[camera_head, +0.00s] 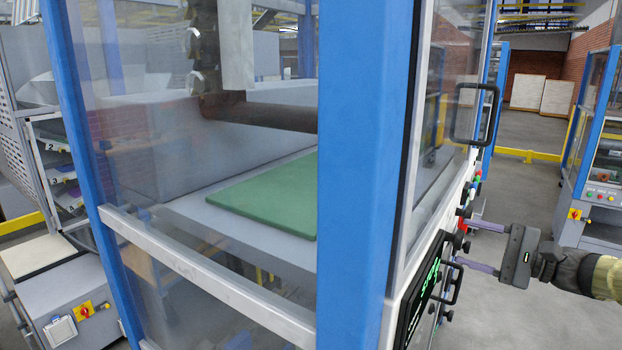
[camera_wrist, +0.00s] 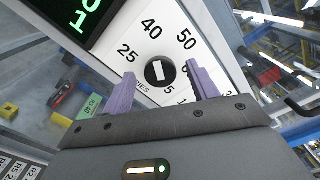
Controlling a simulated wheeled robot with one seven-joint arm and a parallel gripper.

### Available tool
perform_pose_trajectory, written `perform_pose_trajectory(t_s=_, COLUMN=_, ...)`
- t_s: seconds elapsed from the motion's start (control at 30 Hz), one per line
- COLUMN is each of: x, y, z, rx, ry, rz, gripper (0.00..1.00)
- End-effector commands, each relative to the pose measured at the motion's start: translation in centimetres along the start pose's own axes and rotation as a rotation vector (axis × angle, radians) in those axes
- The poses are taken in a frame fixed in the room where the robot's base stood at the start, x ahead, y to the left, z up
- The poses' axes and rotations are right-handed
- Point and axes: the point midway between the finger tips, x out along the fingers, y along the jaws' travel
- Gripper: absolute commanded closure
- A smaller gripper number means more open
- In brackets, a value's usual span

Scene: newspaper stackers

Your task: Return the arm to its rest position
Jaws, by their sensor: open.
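My gripper (camera_head: 470,247) reaches in from the right in the head view, its two purple fingers pointing left at the machine's control panel. In the wrist view my gripper (camera_wrist: 160,88) is open, with the fingers apart and nothing between them. A black rotary dial (camera_wrist: 159,71) with a white mark shows between and beyond the fingertips. Numbers such as 25, 40 and 50 are printed around it on a white panel (camera_wrist: 122,48). I cannot tell whether a fingertip touches the panel.
A blue-framed machine (camera_head: 352,180) with clear panels fills the middle, a green board (camera_head: 270,200) inside. A black door handle (camera_head: 474,113) sticks out above my gripper. A green-lettered display (camera_head: 422,300) sits below. Another blue-framed machine (camera_head: 590,165) stands right. Grey floor (camera_head: 545,315) is open below my arm.

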Motion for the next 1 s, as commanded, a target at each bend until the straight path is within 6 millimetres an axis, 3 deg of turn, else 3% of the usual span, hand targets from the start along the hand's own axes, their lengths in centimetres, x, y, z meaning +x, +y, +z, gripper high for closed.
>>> perform_pose_trajectory(t_s=0.47, x=-0.4, y=0.1, z=-0.1, rx=-0.001, ry=0.001, rz=-0.001, gripper=0.41)
perform_pose_trajectory(t_s=0.67, x=-2.6, y=0.2, z=-0.2, rx=-0.001, ry=0.003, rz=-0.001, gripper=0.41)
perform_pose_trajectory(t_s=1.0, x=-8.1, y=0.2, z=-0.2, rx=-0.002, ry=0.004, rz=-0.002, gripper=0.41)
